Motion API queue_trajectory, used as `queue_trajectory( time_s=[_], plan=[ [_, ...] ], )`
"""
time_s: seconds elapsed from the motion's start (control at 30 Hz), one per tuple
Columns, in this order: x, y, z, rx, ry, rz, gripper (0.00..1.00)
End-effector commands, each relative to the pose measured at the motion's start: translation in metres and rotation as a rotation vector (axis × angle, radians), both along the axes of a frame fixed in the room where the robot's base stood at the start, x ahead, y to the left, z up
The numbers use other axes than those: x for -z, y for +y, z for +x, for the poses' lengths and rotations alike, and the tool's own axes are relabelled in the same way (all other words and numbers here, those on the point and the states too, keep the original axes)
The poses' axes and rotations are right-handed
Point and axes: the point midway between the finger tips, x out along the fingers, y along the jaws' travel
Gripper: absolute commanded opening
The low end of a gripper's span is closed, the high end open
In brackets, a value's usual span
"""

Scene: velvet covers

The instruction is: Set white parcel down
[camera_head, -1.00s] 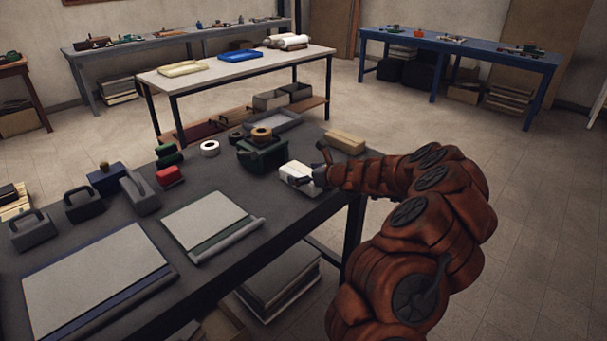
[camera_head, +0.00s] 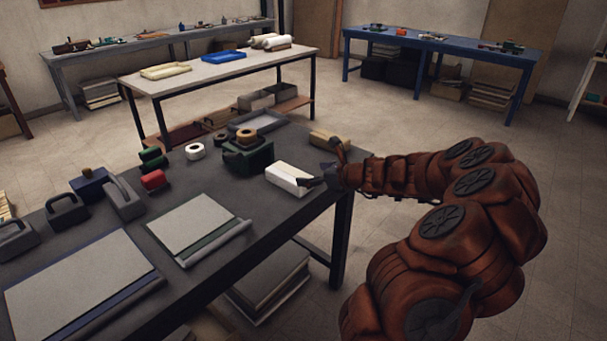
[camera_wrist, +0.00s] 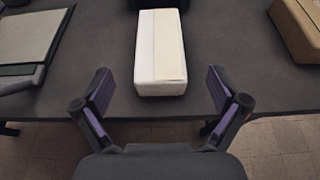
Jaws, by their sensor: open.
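The white parcel (camera_head: 289,178) lies on the dark tabletop near the table's right edge in the head view. It also shows in the wrist view (camera_wrist: 160,55), flat on the table, its near end facing my gripper. My gripper (camera_wrist: 160,92) is open, with one finger on each side of the space in front of the parcel's near end. Nothing is between the fingers, and they look apart from the parcel. In the head view my gripper (camera_head: 322,176) is just right of the parcel, partly hidden by my arm.
A tan block (camera_head: 330,139) lies behind the parcel. A dark green tape dispenser (camera_head: 246,155) stands to its left. Tape rolls, stamps and covered boards fill the left of the dark table (camera_head: 255,225). The table's near edge runs under my gripper.

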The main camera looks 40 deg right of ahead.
Motion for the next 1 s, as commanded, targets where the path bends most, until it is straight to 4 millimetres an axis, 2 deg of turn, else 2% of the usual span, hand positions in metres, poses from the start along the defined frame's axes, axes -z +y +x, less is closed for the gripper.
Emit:
queue_trajectory(
  time_s=[0.2, 0.47, 0.57, 0.67, 0.77, 0.8, 0.9, 1.0],
  plan=[
    [-0.008, -0.004, -0.016, 0.0, -0.001, -0.001, 0.97],
    [-0.009, -0.003, -0.019, -0.003, -0.001, 0.0, 0.97],
    [-0.013, 0.009, -0.017, -0.039, -0.006, -0.023, 0.97],
    [-0.025, 0.05, -0.012, -0.16, -0.019, -0.102, 0.97],
    [-0.043, 0.117, -0.013, -0.365, -0.047, -0.246, 0.97],
    [-0.049, 0.148, -0.018, -0.467, -0.061, -0.313, 0.97],
    [-0.057, 0.22, -0.04, -0.72, -0.098, -0.485, 0.97],
    [-0.057, 0.28, -0.075, -0.968, -0.133, -0.645, 0.97]
  ],
)
